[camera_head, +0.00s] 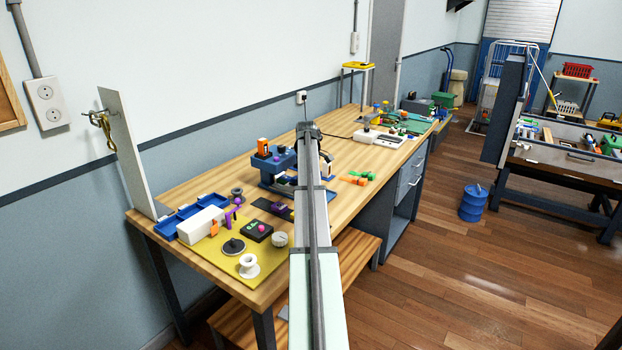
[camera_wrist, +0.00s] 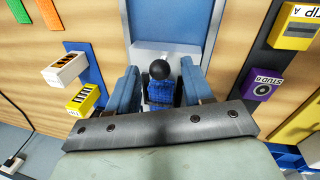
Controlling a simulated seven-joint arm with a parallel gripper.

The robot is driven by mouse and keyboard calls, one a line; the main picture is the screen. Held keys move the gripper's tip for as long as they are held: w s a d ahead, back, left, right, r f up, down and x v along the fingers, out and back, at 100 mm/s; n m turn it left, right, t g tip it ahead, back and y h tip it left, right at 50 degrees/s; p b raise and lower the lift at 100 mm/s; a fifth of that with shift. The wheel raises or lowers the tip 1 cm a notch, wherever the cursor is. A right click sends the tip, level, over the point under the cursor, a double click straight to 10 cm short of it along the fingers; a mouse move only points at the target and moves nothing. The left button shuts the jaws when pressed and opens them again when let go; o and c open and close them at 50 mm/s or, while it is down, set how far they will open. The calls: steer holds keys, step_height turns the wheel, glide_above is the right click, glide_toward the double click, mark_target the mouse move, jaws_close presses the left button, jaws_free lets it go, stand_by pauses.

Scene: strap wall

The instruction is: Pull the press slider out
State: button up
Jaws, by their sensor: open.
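The blue press (camera_head: 272,168) stands on the wooden bench, partly hidden behind my arm in the head view. In the wrist view a round black knob (camera_wrist: 159,69) stands above a dark blue ribbed part (camera_wrist: 160,92), in front of a pale grey block (camera_wrist: 172,50). It looks like the press slider's knob. My gripper (camera_wrist: 157,74) is open, with one blue-grey finger on each side of the knob. I cannot tell whether either finger touches it. My arm hides the gripper's fingertips in the head view.
Near the gripper, the wrist view shows a white-and-orange block (camera_wrist: 65,69), a yellow block (camera_wrist: 83,100) and a purple block marked STUD B (camera_wrist: 263,86). In the head view, a yellow mat (camera_head: 214,262) and blue tray (camera_head: 170,222) lie at the bench's near left.

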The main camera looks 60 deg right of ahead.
steer(key=shift+f, duration=0.1)
steer(key=shift+c, duration=0.2)
jaws_close()
stand_by(0.5)
